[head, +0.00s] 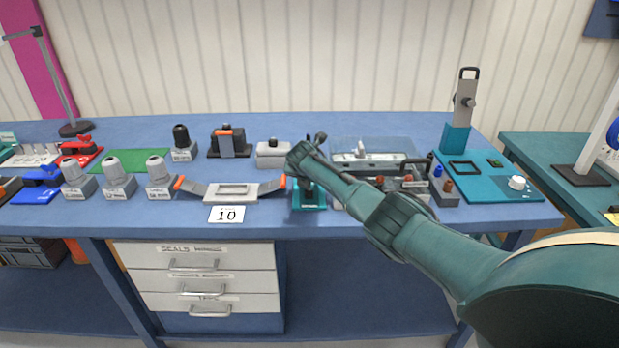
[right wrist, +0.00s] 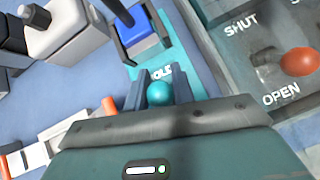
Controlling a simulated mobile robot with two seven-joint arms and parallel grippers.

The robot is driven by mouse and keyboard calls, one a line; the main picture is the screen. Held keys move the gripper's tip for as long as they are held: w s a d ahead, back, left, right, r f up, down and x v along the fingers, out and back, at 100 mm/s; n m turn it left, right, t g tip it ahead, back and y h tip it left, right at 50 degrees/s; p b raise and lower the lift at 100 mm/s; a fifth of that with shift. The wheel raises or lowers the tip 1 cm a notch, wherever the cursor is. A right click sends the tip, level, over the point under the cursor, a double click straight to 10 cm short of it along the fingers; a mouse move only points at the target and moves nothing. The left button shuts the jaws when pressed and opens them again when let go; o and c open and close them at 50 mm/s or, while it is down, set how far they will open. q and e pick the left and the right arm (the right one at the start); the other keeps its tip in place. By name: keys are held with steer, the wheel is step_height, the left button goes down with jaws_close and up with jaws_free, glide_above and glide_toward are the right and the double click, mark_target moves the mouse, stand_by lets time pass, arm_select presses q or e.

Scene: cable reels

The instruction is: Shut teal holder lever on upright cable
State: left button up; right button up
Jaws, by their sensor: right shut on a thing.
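The teal holder (head: 309,207) stands near the front of the bench, mostly behind my right gripper and wrist in the head view. In the right wrist view its teal base (right wrist: 190,76) shows lettering and a blue block (right wrist: 140,38) in a grey frame. A round teal knob (right wrist: 159,93) sits between the fingers of my right gripper (right wrist: 156,90), which is shut on it. A dark upright piece (right wrist: 116,10), possibly the cable, rises by the blue block. Whether the lever is open or shut cannot be told. My left gripper is not in view.
A grey panel marked SHUT and OPEN with an orange knob (right wrist: 300,62) lies close on the right. A grey block with a black knob (head: 272,154) and a grey tray with orange ends (head: 232,196) stand on the left. A teal board (head: 485,180) is farther right.

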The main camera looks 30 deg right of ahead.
steer(key=shift+f, duration=0.1)
stand_by(0.4)
steer(key=o, duration=1)
steer(key=shift+d, duration=0.1)
steer(key=shift+s+r, duration=0.1)
steer(key=shift+r, duration=0.3)
steer(key=p+v, duration=0.1)
steer(key=v, duration=1.1)
steer(key=shift+r, duration=0.25)
